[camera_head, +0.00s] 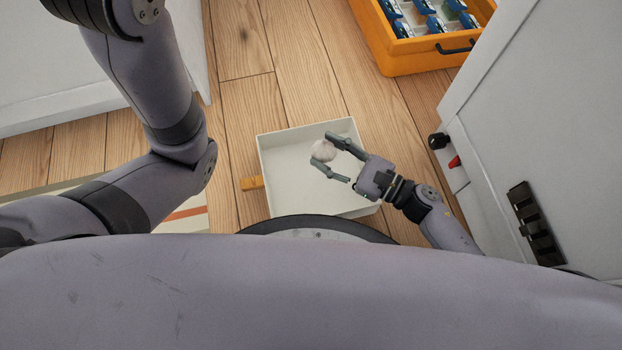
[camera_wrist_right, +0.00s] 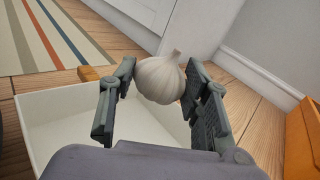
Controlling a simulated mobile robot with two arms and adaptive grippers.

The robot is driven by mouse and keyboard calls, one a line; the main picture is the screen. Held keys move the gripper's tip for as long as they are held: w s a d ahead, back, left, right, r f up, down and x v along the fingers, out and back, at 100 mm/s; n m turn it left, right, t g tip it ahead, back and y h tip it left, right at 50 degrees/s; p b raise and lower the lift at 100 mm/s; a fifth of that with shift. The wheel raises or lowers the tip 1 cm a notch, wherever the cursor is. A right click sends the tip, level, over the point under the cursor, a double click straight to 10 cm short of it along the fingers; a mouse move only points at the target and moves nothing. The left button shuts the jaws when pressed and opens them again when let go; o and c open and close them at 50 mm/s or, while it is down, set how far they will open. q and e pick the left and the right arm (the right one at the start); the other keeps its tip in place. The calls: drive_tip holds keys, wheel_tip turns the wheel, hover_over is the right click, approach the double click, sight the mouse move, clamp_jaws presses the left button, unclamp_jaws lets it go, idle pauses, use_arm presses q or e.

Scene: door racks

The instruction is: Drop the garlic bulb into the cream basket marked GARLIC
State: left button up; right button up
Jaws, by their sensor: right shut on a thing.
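The white garlic bulb (camera_head: 323,150) is between the fingers of my right gripper (camera_head: 330,156), which is shut on it. In the right wrist view the bulb (camera_wrist_right: 161,79) sits between the two fingertips (camera_wrist_right: 160,82), its stem pointing up. The cream basket (camera_head: 280,178) stands on the floor, and in the head view the bulb and fingers overlap its inside. The basket also shows below the fingers in the right wrist view (camera_wrist_right: 60,125). No GARLIC lettering is readable. My left arm comes in at the left, but its gripper is out of view.
A small yellow-orange block or tab (camera_head: 251,183) is at the basket's left side. An orange crate (camera_head: 420,58) with several blue-and-white packs stands at the upper right. A grey-white panel (camera_head: 550,110) is at the right. A striped rug (camera_head: 185,214) lies at the left.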

wheel_tip(320, 180, down, 5)
drive_tip(key=b, duration=0.4)
drive_tip(key=shift+f, duration=0.2)
drive_tip(key=o, duration=1.1)
drive_tip(key=shift+o, duration=0.2)
drive_tip(key=v, duration=1.2)
